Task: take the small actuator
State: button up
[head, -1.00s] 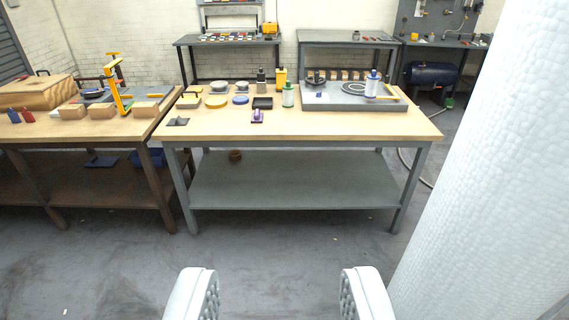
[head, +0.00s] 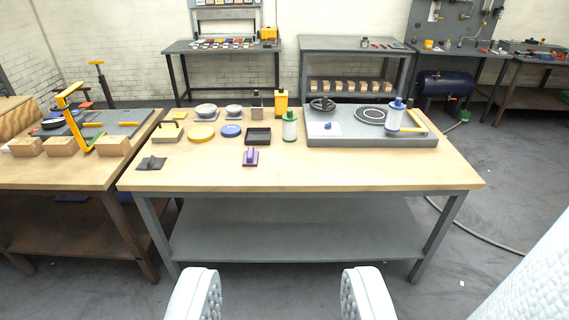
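I cannot tell for certain which thing is the small actuator. A white cylinder with green ends (head: 289,127) stands upright on the wooden-topped bench (head: 330,175), near its middle. A similar white cylinder with blue ends (head: 396,115) stands on the grey plate (head: 350,140) at the right, beside a yellow bar. A small purple piece (head: 250,157) lies near the front of the bench. My gripper (head: 280,295) is open and empty, its two white fingers wide apart. It is in front of the bench, well short of everything on it.
A black tray (head: 257,136), a yellow block (head: 281,103), a yellow disc (head: 201,133) and a blue disc (head: 231,131) sit near the green-ended cylinder. A brown bench (head: 60,175) adjoins at the left. The front right of the wooden top is clear.

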aim_at(281, 98)
jog(key=i, duration=3.15)
